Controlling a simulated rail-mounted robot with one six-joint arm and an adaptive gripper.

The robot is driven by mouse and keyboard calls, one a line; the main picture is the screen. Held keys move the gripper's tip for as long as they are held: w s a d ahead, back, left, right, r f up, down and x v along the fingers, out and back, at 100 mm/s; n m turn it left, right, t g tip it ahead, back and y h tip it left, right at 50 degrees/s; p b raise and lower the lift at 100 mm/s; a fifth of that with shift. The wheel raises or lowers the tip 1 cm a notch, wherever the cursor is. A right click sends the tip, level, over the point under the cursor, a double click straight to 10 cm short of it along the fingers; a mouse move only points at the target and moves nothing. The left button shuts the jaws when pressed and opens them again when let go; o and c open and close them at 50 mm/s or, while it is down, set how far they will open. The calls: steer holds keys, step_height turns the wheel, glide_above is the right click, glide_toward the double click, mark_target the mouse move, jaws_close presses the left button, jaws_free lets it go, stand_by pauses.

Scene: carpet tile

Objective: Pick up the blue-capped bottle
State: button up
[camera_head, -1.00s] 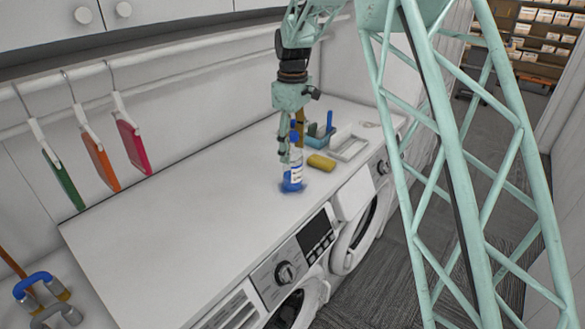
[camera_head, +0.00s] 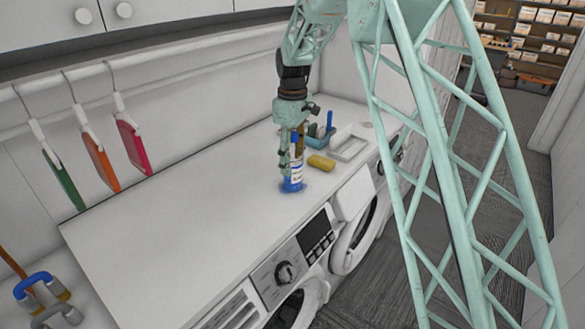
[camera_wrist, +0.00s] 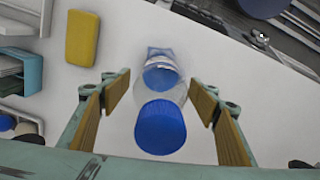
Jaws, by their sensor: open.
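The blue-capped bottle (camera_head: 293,178) stands upright on the white countertop (camera_head: 190,200). It is clear with blue at its base and a white label. In the wrist view its blue cap (camera_wrist: 160,127) lies between the two wooden finger pads, with the clear bottle body beyond it. My gripper (camera_head: 292,158) is lowered around the upper part of the bottle from above. In the wrist view my gripper (camera_wrist: 160,98) is open, with a gap on each side of the bottle.
A yellow sponge (camera_head: 321,162) lies close right of the bottle. A teal caddy (camera_head: 320,137) and a white tray (camera_head: 350,147) stand behind it. Washing machines (camera_head: 290,270) are below the counter's front edge. The counter's left part is clear.

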mark_target(293, 152)
steer(key=shift+f, duration=0.2)
steer(key=shift+c, duration=0.2)
steer(key=c, duration=1)
steer(key=shift+r, duration=0.2)
steer(key=shift+r, duration=1.65)
steer(key=s, duration=0.5)
steer(key=s+r+b, duration=0.1)
steer(key=s, duration=1)
steer(key=shift+a+r, duration=0.2)
steer(key=shift+a, duration=0.1)
